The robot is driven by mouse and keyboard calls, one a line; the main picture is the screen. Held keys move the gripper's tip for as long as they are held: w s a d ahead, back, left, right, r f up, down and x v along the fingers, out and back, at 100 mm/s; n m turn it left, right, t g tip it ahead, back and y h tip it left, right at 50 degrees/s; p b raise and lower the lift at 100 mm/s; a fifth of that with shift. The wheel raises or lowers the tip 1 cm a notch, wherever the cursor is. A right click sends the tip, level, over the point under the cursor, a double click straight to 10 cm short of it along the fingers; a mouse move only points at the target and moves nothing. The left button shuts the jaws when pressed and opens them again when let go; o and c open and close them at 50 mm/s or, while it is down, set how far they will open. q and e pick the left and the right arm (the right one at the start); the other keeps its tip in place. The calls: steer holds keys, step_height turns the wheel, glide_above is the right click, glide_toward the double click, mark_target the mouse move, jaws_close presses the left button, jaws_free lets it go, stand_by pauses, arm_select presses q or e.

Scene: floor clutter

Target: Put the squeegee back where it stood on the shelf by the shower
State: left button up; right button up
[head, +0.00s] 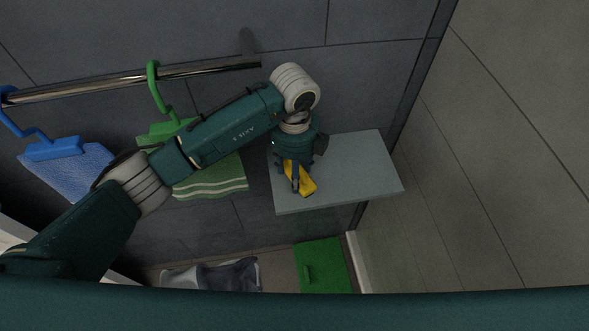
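A yellow piece, which looks like the squeegee (307,186), is at the grey shelf (360,165), near the shelf's left front part. My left gripper (289,182) points down over the shelf. Its dark fingers are closed around the yellow piece, with yellow showing between them and to the right of the front finger. The piece looks tilted in the picture, and the gripper hides much of it. I cannot tell whether it touches the shelf. My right gripper is not in view.
A metal rail (110,85) on the tiled wall carries a blue hook with a blue cloth (75,172) and a green hook with a green striped towel (222,178). Below lie a grey cloth (215,276) and a green panel (325,268). The shelf's right part is clear.

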arm_select(q)
steer(key=o, duration=1)
step_height(320, 180, up, 12)
steer(key=p, duration=0.7)
steer(key=shift+r+p, duration=0.15)
steer(key=shift+p, duration=0.25)
